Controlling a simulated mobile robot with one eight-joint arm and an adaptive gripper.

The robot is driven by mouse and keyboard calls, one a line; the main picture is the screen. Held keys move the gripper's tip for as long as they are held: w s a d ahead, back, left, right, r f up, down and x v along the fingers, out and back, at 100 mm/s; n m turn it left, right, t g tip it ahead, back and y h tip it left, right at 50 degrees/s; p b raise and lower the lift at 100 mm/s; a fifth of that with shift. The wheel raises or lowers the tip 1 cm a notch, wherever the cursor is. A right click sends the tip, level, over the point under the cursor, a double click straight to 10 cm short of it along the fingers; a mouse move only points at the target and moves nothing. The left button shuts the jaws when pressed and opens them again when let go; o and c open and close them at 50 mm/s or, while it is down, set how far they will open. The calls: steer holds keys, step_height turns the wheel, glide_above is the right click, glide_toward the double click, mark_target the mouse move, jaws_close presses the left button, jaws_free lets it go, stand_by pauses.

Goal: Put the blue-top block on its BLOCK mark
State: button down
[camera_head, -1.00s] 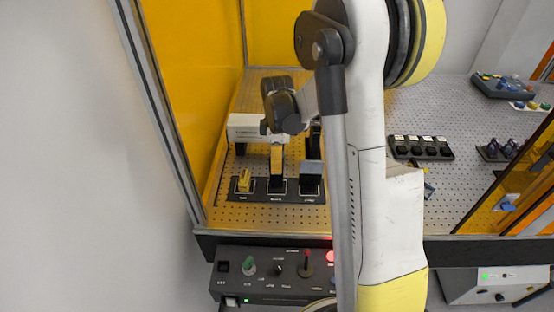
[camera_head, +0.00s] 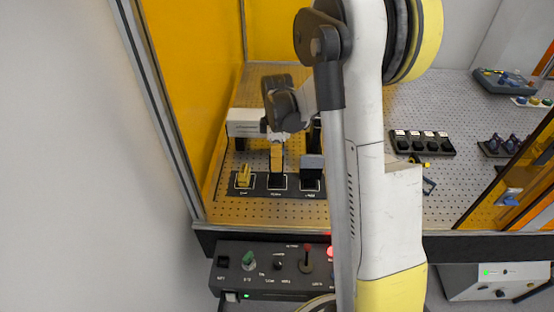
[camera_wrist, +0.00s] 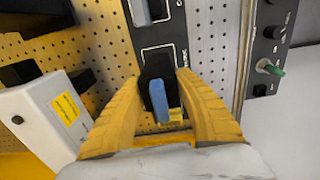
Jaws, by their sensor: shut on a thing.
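The block (camera_wrist: 159,98), dark with a blue top, stands between the two yellow fingers of my gripper (camera_wrist: 158,80) in the wrist view. The gripper is shut on it. In the head view my gripper (camera_head: 277,162) points down over the middle mark of a black plate (camera_head: 260,190), and the dark lower part of the block (camera_head: 277,181) is over that mark. Whether it touches the plate I cannot tell. The mark's label is too small to read surely. The block's top is hidden by the fingers in the head view.
A yellow piece (camera_head: 243,177) stands on the left mark. A dark piece with a grey-blue top (camera_head: 311,170) stands on the right mark, close beside. A white instrument (camera_head: 245,122) is behind. A control box (camera_head: 270,270) is in front; orange panels wall the left side.

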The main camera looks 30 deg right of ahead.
steer(key=shift+f, duration=0.25)
steer(key=c, duration=0.9)
jaws_free()
steer(key=shift+r, duration=0.1)
steer(key=shift+r+p, duration=2)
steer(key=shift+r, duration=1.5)
